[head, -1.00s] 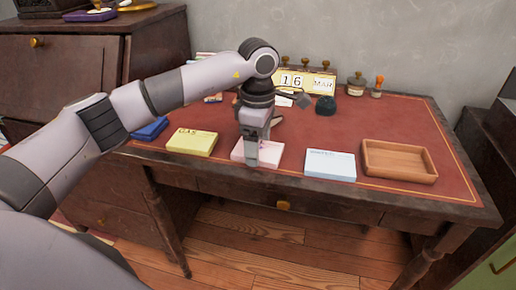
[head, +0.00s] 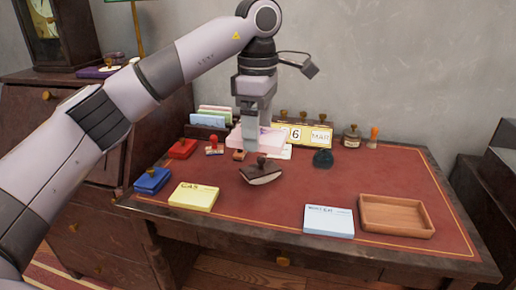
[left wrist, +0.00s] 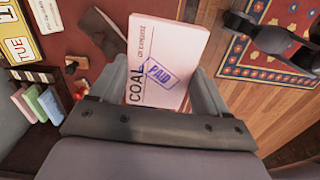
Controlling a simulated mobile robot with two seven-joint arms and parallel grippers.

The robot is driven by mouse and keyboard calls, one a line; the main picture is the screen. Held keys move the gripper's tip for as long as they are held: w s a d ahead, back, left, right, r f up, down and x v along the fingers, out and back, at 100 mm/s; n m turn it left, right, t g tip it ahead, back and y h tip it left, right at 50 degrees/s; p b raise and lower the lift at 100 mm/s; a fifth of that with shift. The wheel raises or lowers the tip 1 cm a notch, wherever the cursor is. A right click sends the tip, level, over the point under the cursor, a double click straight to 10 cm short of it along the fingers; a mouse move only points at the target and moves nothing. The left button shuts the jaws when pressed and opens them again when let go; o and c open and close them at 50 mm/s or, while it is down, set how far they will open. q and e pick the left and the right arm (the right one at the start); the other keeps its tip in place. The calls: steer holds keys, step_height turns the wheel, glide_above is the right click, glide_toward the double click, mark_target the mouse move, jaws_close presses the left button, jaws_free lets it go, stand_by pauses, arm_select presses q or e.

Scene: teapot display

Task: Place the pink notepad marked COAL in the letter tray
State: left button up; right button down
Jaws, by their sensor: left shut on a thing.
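The pink notepad (left wrist: 165,62) shows the word COAL and a blue PAID stamp in the left wrist view. My left gripper (head: 256,130) is shut on it and holds it raised above the desk. In the head view the notepad (head: 270,140) is partly hidden behind the fingers. The letter tray (head: 397,231), a shallow wooden box, lies at the front right of the desk and looks empty. My right gripper is not in the head view; a dark arm part at the top right of the left wrist view does not show its jaws clearly.
A white-blue notepad (head: 329,221) lies just left of the tray. A yellow notepad (head: 194,195) marked GAS, a blue ink pad (head: 152,180) and a dark rocker blotter (head: 261,172) are further left. A date block (head: 318,136) stands at the back.

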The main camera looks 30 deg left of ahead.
arm_select(q)
steer(key=shift+r, duration=0.9)
steer(key=shift+s+d+f+m, duration=0.2)
steer(key=shift+f+m, duration=0.35)
steer(key=shift+m, duration=0.55)
steer(key=s+d+f+m, duration=0.3)
steer(key=s+f+m, duration=0.65)
steer(key=m, duration=0.85)
step_height(320, 180, up, 6)
steer(key=p, duration=1.5)
steer(key=shift+a+f, duration=0.1)
steer(key=shift+f, duration=0.05)
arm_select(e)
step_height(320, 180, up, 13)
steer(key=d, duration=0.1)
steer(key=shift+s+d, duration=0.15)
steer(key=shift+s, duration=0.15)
arm_select(q)
steer(key=shift+w, duration=0.1)
